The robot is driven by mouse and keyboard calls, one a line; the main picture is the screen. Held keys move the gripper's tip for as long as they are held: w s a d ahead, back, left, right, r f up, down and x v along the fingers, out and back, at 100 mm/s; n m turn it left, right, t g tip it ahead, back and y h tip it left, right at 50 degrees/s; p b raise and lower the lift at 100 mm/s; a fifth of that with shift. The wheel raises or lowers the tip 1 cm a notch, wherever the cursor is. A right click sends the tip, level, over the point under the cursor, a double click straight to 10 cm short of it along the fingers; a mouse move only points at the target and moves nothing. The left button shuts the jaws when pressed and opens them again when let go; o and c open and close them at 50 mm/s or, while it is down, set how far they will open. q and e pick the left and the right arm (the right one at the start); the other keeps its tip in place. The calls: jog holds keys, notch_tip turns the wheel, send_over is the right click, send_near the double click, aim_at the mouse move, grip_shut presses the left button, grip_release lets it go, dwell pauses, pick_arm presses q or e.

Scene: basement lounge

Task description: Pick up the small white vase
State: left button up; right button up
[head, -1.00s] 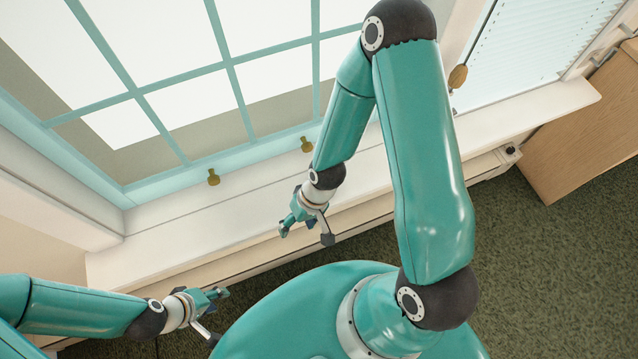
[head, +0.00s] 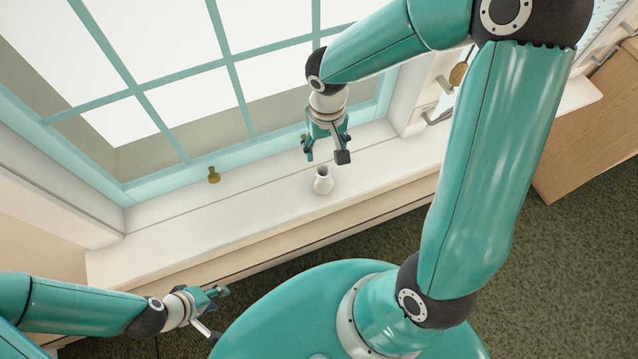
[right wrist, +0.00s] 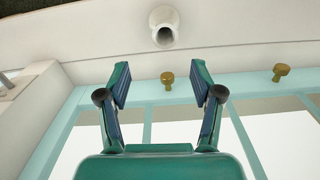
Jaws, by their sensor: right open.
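The small white vase (head: 323,181) stands upright on the white window sill in the head view. It also shows in the right wrist view (right wrist: 164,26), at top centre beyond the fingertips, with its dark mouth visible. My right gripper (head: 327,156) is open and empty, just above and behind the vase on the window side, not touching it. In the right wrist view its two fingers (right wrist: 160,84) are spread apart. My left gripper (head: 216,309) is at the lower left in the head view, away from the vase; its fingers look spread, with nothing between them.
The sill (head: 250,210) is clear on both sides of the vase. The window with teal bars (head: 236,80) rises close behind my right gripper. Brass window knobs (head: 214,175) stick out from the frame. A wooden cabinet (head: 590,135) stands at the right.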

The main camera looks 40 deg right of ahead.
send_over(323, 173)
notch_tip(323, 173, down, 5)
jog(key=shift+s+a+f+b, duration=0.15)
jog(key=shift+f, duration=0.75)
jog(key=shift+s+a+f+b, duration=0.1)
jog(key=shift+s+f+b, duration=0.05)
jog(key=shift+f, duration=0.75)
jog(key=shift+s+a+f+b, duration=0.15)
jog(key=shift+f, duration=0.75)
grip_shut()
